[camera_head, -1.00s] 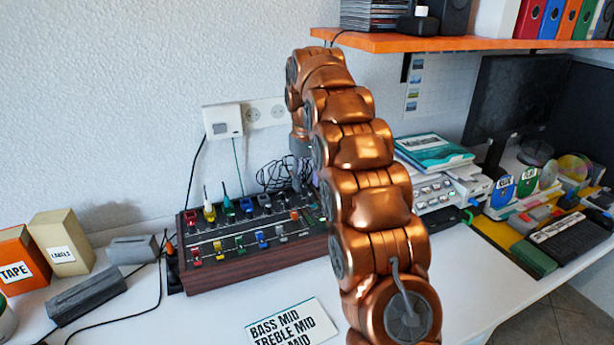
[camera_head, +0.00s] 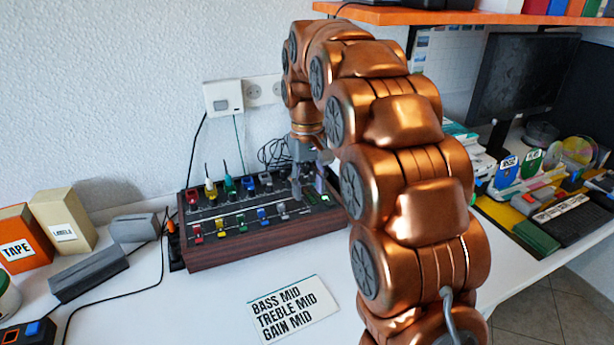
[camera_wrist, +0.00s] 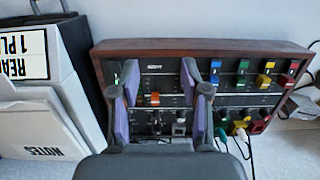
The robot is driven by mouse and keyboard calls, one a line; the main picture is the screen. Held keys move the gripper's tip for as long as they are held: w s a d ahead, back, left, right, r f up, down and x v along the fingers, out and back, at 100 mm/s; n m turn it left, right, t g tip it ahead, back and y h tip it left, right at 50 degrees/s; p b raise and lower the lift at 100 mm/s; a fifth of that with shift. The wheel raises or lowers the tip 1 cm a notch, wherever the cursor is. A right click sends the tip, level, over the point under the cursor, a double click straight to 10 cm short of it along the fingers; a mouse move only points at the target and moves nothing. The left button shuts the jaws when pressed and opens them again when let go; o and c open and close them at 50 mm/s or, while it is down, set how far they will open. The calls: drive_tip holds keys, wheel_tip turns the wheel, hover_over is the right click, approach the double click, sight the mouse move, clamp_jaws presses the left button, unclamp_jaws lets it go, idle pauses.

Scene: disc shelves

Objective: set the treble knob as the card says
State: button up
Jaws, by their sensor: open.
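The mixer (camera_head: 263,239) is a dark panel in a wooden case, with rows of coloured sliders and knobs. A white card (camera_head: 293,308) lies in front of it and reads BASS MID, TREBLE MID, GAIN MID. My gripper (camera_head: 312,180) is over the mixer's right part, pointing down. In the wrist view my gripper (camera_wrist: 160,75) is open, with purple pads and nothing held. An orange-topped control (camera_wrist: 155,98) and dark grey knobs (camera_wrist: 178,128) show between or near the fingers. The panel labels are too small to read, so I cannot tell which knob is treble.
Coloured controls with cables (camera_wrist: 240,127) crowd the mixer's other side. A box labelled NOTES (camera_wrist: 45,125) stands close beside the mixer. TAPE (camera_head: 20,245) and LABELS (camera_head: 65,222) boxes stand at the left. An orange shelf (camera_head: 420,16) hangs above.

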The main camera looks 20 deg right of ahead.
drive_tip(key=s+a+f+b, duration=0.1)
drive_tip(key=s+a+f, duration=0.2)
drive_tip(key=s, duration=0.9)
drive_tip(key=shift+g, duration=0.3)
drive_tip(key=shift+a, duration=0.1)
drive_tip(key=s+a+f+g, duration=0.15)
drive_tip(key=s+f, duration=0.25)
drive_tip(key=s, duration=0.7)
drive_tip(key=s+a+f, duration=0.2)
drive_tip(key=s+f, duration=0.1)
drive_tip(key=s, duration=0.8)
wheel_tip(320, 180, up, 18)
drive_tip(key=t+p, duration=0.1)
drive_tip(key=p, duration=1.5)
drive_tip(key=shift+w+d+p, duration=0.2)
drive_tip(key=shift+p, duration=0.15)
